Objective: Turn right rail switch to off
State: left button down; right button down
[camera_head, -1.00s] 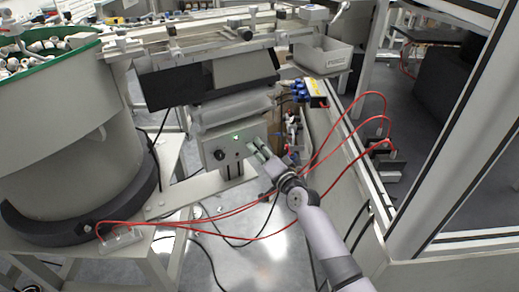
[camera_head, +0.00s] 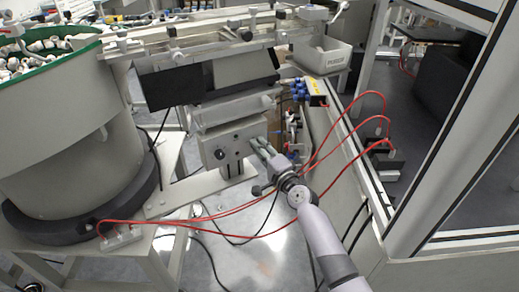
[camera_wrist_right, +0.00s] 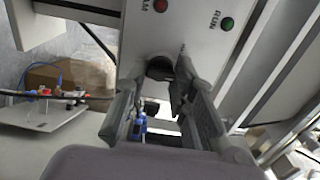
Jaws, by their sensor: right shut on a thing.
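The grey control box (camera_head: 232,141) hangs below the rail. In the right wrist view its face (camera_wrist_right: 195,40) carries a red lamp (camera_wrist_right: 160,5), a green lamp marked RUN (camera_wrist_right: 227,23) and a black switch knob (camera_wrist_right: 159,67). My right gripper (camera_head: 257,145) reaches the right end of the box face. In the wrist view its fingers (camera_wrist_right: 163,90) are closed in on the black knob, which they partly cover. The knob's pointing direction cannot be read. Another black knob (camera_head: 219,154) sits at the left of the box face. My left gripper is not in view.
A large round feeder bowl (camera_head: 60,140) with a green rim stands at the left. Red hoses (camera_head: 340,150) loop close around my right arm. Blue and yellow fittings (camera_head: 308,92) sit right of the box. A pale frame post (camera_head: 455,130) stands at the right.

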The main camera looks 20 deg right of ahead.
dwell(0.3)
jog(key=c, duration=1.3)
grip_release()
jog(key=v, duration=1.2)
